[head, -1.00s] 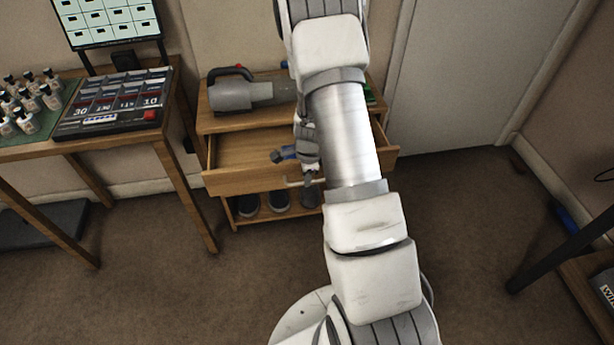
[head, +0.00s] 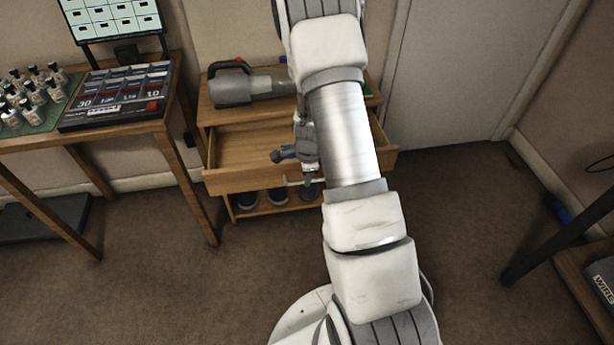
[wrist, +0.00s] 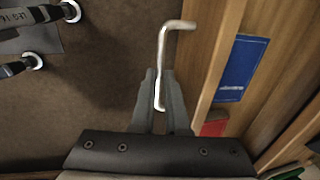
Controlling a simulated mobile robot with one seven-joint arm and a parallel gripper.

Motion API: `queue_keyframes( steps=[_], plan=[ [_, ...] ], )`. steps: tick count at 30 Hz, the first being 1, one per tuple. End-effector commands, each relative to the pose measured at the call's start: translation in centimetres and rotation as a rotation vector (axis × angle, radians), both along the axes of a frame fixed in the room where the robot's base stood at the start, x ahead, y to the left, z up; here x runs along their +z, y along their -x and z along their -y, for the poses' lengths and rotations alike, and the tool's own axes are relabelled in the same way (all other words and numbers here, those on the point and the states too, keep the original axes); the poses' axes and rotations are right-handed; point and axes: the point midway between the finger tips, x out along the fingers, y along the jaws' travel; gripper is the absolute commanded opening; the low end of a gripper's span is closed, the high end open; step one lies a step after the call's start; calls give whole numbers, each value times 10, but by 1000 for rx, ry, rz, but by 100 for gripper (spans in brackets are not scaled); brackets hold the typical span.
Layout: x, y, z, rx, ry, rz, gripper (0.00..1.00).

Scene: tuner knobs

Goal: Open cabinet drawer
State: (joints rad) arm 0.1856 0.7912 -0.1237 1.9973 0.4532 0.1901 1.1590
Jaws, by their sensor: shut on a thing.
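The wooden cabinet (head: 207,112) has its upper drawer (head: 245,180) pulled well out, with its interior showing. In the wrist view, the drawer front (wrist: 214,60) runs along the right of a silver bar handle (wrist: 164,50). My gripper (wrist: 161,92) is shut on the handle, with one finger on each side of the bar. In the head view my gripper (head: 309,178) is at the drawer front, partly hidden by my arm. The right part of the drawer is mostly behind my arm.
A grey canister-like device (head: 230,88) lies on the cabinet top. Several dark round items (head: 247,199) stand on the shelf below. A desk (head: 172,150) with a control panel stands left. Blue (wrist: 241,68) and red (wrist: 214,124) items show beyond the drawer front. Carpet in front is clear.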

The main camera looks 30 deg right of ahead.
Motion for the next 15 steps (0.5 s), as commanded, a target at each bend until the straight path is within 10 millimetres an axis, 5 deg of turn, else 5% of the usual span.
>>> queue_keyframes(
  steps=[2,3,4,15],
  plan=[
    [1,-1,-1,1,0,1,0],
    [1,-1,-1,1,0,1,19],
    [1,-1,-1,1,0,1,25],
    [5,0,-1,1,0,1,25]
  ],
)
